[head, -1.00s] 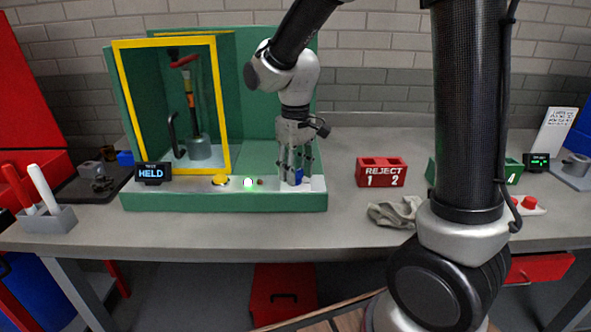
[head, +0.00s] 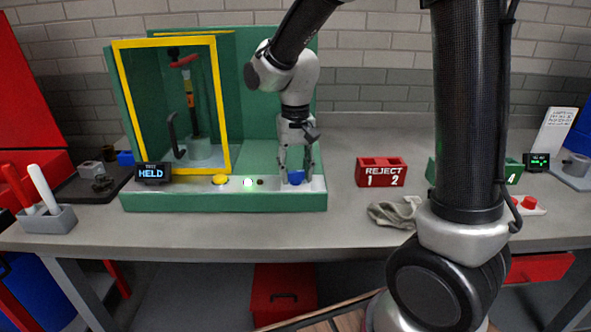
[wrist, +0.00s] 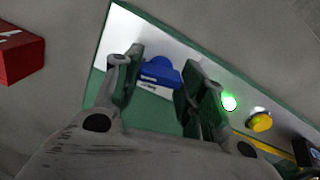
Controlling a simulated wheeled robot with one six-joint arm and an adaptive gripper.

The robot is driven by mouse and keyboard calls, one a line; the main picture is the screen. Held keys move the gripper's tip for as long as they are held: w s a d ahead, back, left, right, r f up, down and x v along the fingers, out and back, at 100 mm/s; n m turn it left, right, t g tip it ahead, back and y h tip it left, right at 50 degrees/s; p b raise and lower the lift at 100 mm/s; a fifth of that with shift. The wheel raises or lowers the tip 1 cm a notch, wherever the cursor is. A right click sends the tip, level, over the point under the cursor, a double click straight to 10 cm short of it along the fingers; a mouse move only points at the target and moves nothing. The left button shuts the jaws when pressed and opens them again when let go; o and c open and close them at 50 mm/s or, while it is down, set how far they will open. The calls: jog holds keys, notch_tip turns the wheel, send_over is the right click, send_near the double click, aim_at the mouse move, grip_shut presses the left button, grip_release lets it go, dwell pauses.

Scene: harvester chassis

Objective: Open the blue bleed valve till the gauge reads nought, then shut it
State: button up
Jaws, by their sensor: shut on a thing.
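The blue bleed valve (head: 295,177) sits on the pale top strip of the green rig's front ledge (head: 225,202). My gripper (head: 296,172) points down over it, with a finger on either side, shut on its blue handle. In the wrist view the blue valve (wrist: 159,72) shows between my fingers, with a small white label in front of it. A small display (head: 152,173) on the ledge reads HELD in blue. I cannot make out a gauge reading in either view.
A yellow button (head: 220,179) and a lit green lamp (head: 248,183) sit left of the valve. A yellow-framed guard (head: 221,105) encloses a column with a red top.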

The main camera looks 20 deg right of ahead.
aim_at(295, 172)
dwell(0.3)
jog(key=o, duration=1)
jog(key=shift+r, duration=0.1)
notch_tip(295, 172, up, 12)
